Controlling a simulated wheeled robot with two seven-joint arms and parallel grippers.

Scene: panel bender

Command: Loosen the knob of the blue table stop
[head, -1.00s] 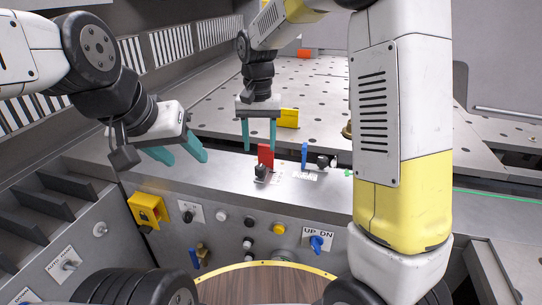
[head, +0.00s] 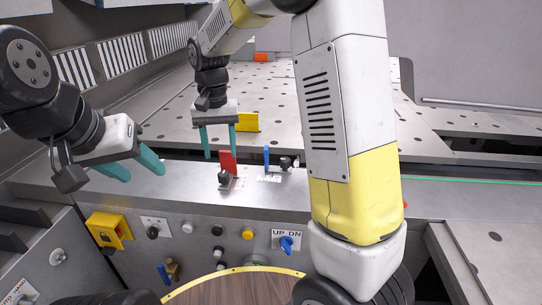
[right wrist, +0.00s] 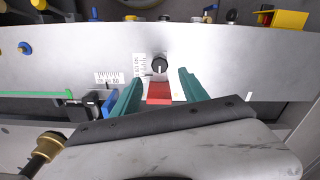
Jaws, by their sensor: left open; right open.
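The blue table stop (head: 266,158) stands upright on the steel ledge, with a small dark knob (head: 286,163) at its right. In the right wrist view the blue stop (right wrist: 110,102) is partly hidden by a finger. Left of it in the head view stands a red stop (head: 227,161) with a black knob (head: 225,179) at its foot. My right gripper (head: 219,153) is open and empty, pointing down at the red stop. In the right wrist view the red stop (right wrist: 158,93) shows between its fingers. My left gripper (head: 143,172) is open and empty above the ledge at left.
A yellow block (head: 246,122) stands on the perforated table behind my right gripper. The front panel below carries several buttons, a blue UP/DN switch (head: 286,244) and a yellow lock box (head: 108,231).

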